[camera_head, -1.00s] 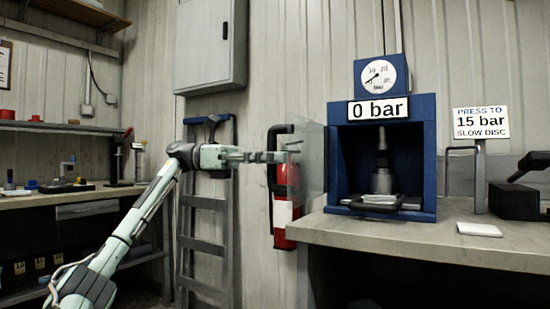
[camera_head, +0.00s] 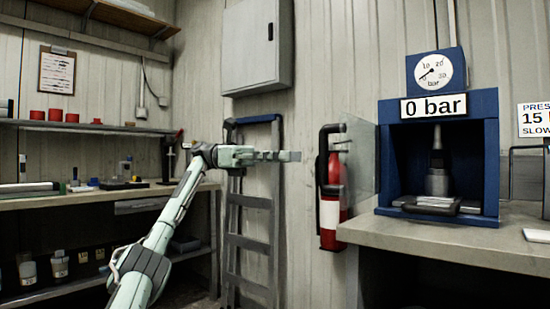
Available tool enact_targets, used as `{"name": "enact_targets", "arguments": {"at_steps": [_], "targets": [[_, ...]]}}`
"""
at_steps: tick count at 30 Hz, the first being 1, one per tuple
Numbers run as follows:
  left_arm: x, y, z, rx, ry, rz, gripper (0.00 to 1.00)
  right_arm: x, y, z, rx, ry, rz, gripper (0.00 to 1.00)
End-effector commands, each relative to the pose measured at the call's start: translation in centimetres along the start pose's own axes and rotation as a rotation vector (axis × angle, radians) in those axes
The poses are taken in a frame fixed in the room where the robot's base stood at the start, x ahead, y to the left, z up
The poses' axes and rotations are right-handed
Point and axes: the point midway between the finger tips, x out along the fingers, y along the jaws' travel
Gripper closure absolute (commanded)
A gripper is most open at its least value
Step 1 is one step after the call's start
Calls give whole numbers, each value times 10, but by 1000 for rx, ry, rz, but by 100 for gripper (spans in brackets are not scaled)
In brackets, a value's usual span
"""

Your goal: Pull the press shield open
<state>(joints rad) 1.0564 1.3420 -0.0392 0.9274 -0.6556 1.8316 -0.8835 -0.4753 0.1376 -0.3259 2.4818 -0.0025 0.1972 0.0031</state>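The blue press (camera_head: 490,165) stands on the bench at the right, its front unobstructed and its chamber visible. The clear press shield (camera_head: 361,160) stands swung out at the press's left side. A black bar handle (camera_head: 322,160) shows at the shield's left edge, overlapping the fire extinguisher behind it. My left gripper (camera_head: 292,156) points right, a little left of the handle, with a visible gap between them. It holds nothing that I can see; its fingers are seen side-on, so their opening is unclear. My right gripper is not in view.
A red fire extinguisher (camera_head: 331,222) hangs behind the shield. A grey ladder (camera_head: 248,243) leans on the wall behind my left arm. The press bench (camera_head: 430,236) lies at the right, a shelf bench (camera_head: 85,197) at the left. A grey cabinet (camera_head: 252,50) hangs above.

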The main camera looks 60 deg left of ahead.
Motion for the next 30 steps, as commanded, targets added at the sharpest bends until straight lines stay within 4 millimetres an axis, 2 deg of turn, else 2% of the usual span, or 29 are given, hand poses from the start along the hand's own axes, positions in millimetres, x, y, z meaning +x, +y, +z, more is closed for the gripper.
{"name": "enact_targets", "arguments": {"at_steps": [3,9,30], "targets": [[-14,0,1,3,-3,0,62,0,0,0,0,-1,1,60],[-25,0,0,0,0,-1,62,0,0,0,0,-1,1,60],[-26,0,-1,-1,1,-1,62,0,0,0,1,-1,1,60]]}}
